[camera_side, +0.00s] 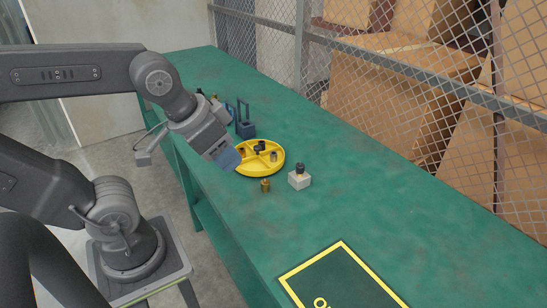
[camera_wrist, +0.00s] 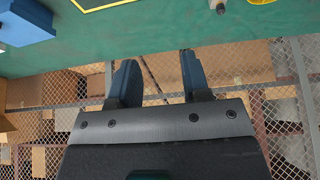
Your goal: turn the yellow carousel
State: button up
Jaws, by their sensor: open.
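The yellow carousel (camera_side: 275,166) is a round, shallow tray with dividers, lying on the green bench. Several small dark and grey parts sit in its compartments. A sliver of yellow at the top right edge of the wrist view (camera_wrist: 262,1) looks like its rim. My gripper (camera_side: 232,160) has blue fingers and is at the carousel's left edge in the side view, partly covering it. I cannot tell whether it touches. In the wrist view my gripper (camera_wrist: 156,65) has its two fingers apart with nothing between them.
A small brass part (camera_side: 265,185) and a pale block with a dark top (camera_side: 299,181) stand near the carousel. A blue fixture (camera_side: 245,129) stands behind it. A yellow-bordered mat (camera_side: 340,280) lies at the front. Mesh fencing (camera_side: 430,80) runs along the bench's far side.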

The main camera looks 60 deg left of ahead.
jog(key=shift+o, duration=0.8)
jog(key=shift+w+a, duration=0.1)
jog(key=shift+w, duration=0.05)
jog(key=shift+o, duration=0.5)
jog(key=w+a+n+y, duration=0.1)
jog(key=w+a+n, duration=0.1)
jog(key=w+a, duration=0.3)
jog(key=w, duration=0.4)
jog(key=shift+w+a+r+g, duration=0.15)
jog(key=shift+a+r+g, duration=0.1)
jog(key=shift+g, duration=0.05)
jog(key=n+g+y, duration=0.2)
jog(key=n, duration=0.5)
send_over(257, 147)
jog(key=s+d, duration=0.4)
notch_tip(257, 147, down, 20)
jog(key=x, duration=1.3)
jog(key=shift+w+a+f, duration=0.2)
jog(key=shift+w+a, duration=0.1)
grip_shut()
